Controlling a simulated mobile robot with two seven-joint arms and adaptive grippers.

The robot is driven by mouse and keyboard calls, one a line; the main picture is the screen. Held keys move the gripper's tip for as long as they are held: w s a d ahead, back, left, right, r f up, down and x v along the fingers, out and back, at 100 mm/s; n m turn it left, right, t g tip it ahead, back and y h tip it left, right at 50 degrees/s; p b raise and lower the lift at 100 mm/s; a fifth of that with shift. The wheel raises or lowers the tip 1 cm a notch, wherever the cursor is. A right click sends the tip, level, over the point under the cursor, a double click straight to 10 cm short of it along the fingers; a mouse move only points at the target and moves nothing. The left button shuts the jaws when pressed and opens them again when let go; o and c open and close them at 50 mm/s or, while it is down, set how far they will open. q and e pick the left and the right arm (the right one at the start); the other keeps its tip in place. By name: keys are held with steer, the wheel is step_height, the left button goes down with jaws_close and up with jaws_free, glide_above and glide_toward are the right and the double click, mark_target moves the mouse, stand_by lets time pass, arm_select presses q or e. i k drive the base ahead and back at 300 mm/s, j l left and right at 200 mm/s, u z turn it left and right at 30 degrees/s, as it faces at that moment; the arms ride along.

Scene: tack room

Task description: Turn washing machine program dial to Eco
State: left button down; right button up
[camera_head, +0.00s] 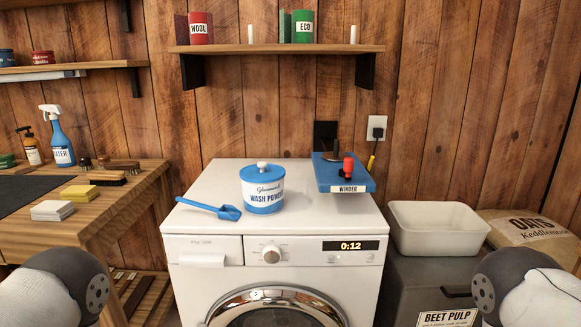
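A white washing machine (213,284) stands in the middle against the plank wall. Its round program dial (272,254) sits on the front panel, left of the dark display (351,246) reading 0:12. The marks around the dial are too small to read. Below it is the round chrome-rimmed door (276,299), cut off by the picture's lower edge. My two arms come in at the lower left and lower right corners, apart from the machine. Neither gripper shows in this view.
On the machine top stand a wash powder tub (263,189), a blue scoop (210,208) and a blue winder (345,174). A wooden bench (112,214) is left. A white bin (437,228) and an oats sack (527,229) are right. The space before the dial is clear.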

mark_target(271, 254)
steer(key=k+j+z, duration=0.15)
steer(key=j, duration=0.35)
steer(key=j+z, duration=0.15)
steer(key=j, duration=0.35)
steer(key=k+j+z, duration=0.15)
steer(key=j, duration=0.3)
steer(key=k+j+z, duration=0.1)
steer(key=j, duration=0.35)
steer(key=k+j+z, duration=0.15)
steer(key=k+j, duration=0.15)
steer(key=k+j+z, duration=0.15)
steer(key=j, duration=0.35)
steer(key=k+j+z, duration=0.15)
steer(key=j, duration=0.25)
steer(key=k, duration=0.1)
